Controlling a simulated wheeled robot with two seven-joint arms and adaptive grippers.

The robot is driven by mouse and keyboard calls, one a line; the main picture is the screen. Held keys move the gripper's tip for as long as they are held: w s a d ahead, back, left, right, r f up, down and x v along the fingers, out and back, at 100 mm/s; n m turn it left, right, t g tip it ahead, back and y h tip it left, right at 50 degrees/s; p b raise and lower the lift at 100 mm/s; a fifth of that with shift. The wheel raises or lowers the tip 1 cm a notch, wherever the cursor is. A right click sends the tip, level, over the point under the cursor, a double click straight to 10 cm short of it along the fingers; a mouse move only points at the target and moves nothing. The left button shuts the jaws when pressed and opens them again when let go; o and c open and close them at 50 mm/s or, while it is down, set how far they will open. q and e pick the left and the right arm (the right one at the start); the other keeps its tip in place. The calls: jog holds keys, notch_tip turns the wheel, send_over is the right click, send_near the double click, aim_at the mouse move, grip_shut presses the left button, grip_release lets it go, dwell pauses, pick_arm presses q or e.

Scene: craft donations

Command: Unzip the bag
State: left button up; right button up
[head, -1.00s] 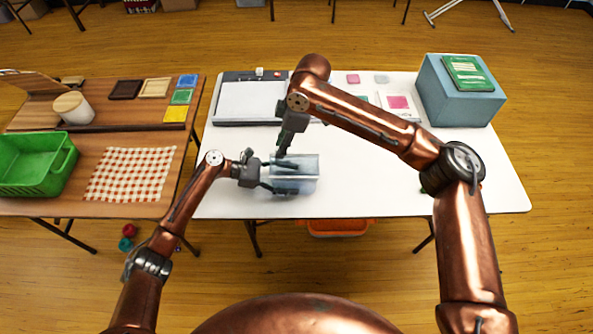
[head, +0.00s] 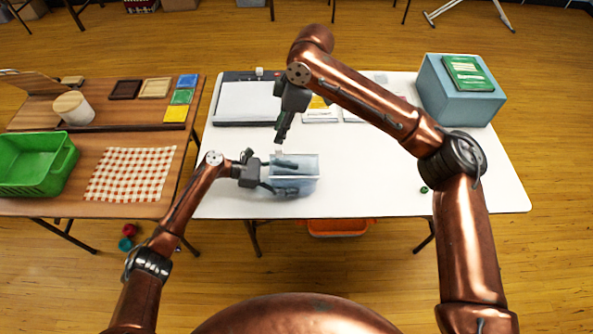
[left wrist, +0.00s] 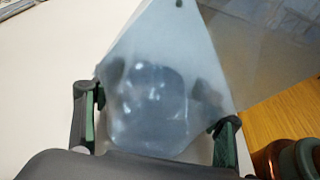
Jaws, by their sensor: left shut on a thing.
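The bag (head: 306,171) is a pale blue, see-through pouch on the white table, near its front edge. My left gripper (head: 279,176) is shut on its left end. In the left wrist view the bag (left wrist: 160,50) rises between the two fingers, with a cloudy grey shape showing through it. A small dark spot, perhaps the zip pull (left wrist: 180,3), shows at the top of that view. My right gripper (head: 279,138) is above and just behind the bag, apart from it. Its fingers are seen edge-on. I cannot tell how far the zip is open.
A paper trimmer (head: 246,101) lies behind the bag. Cards (head: 320,114) lie to its right, partly behind my right arm. A blue-grey box (head: 458,98) stands at the back right. A small green item (head: 424,189) lies at the right front. The table right of the bag is mostly clear.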

pick_arm(q)
jog(key=o, duration=0.9)
jog(key=shift+o, duration=0.2)
